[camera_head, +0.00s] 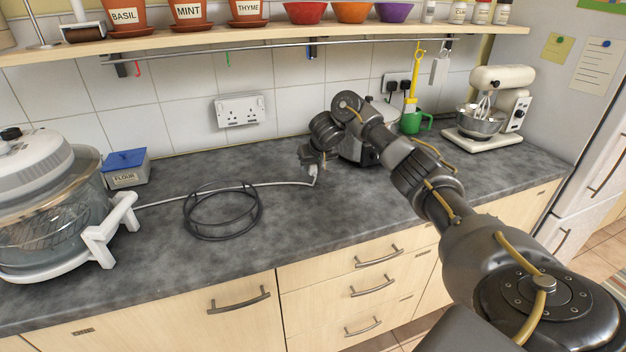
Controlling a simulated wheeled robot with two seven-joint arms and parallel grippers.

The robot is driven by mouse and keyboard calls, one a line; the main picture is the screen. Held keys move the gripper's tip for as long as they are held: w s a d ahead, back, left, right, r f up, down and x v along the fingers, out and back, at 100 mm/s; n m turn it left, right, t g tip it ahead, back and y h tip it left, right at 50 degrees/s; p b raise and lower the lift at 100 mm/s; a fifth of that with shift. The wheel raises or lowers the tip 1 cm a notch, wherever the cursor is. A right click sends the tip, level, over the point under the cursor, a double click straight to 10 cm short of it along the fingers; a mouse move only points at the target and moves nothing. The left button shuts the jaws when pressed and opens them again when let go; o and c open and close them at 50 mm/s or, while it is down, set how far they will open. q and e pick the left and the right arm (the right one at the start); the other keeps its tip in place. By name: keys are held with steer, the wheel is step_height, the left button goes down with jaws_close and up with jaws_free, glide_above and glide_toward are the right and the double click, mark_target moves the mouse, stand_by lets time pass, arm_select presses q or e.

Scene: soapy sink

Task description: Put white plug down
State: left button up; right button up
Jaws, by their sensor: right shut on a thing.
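A small white plug (314,169) is at the end of a white cable (240,189) that runs left along the counter to the round glass cooker (50,200). My right gripper (313,165) is shut on the plug, close above the grey worktop (290,235). The gripper hides part of the plug, and I cannot tell whether the plug touches the counter. My left gripper is not in view.
A black wire ring stand (222,211) sits left of the gripper, with the cable passing by it. A silver appliance (358,147) is just behind my right arm. A double wall socket (240,109) is on the tiles. The front middle of the counter is clear.

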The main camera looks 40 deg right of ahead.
mark_target(314, 171)
steer(key=shift+f, duration=0.15)
steer(key=f, duration=0.3)
steer(key=shift+w+d+f, duration=0.15)
steer(key=shift+w, duration=0.05)
steer(key=o, duration=1)
steer(key=shift+f, duration=0.1)
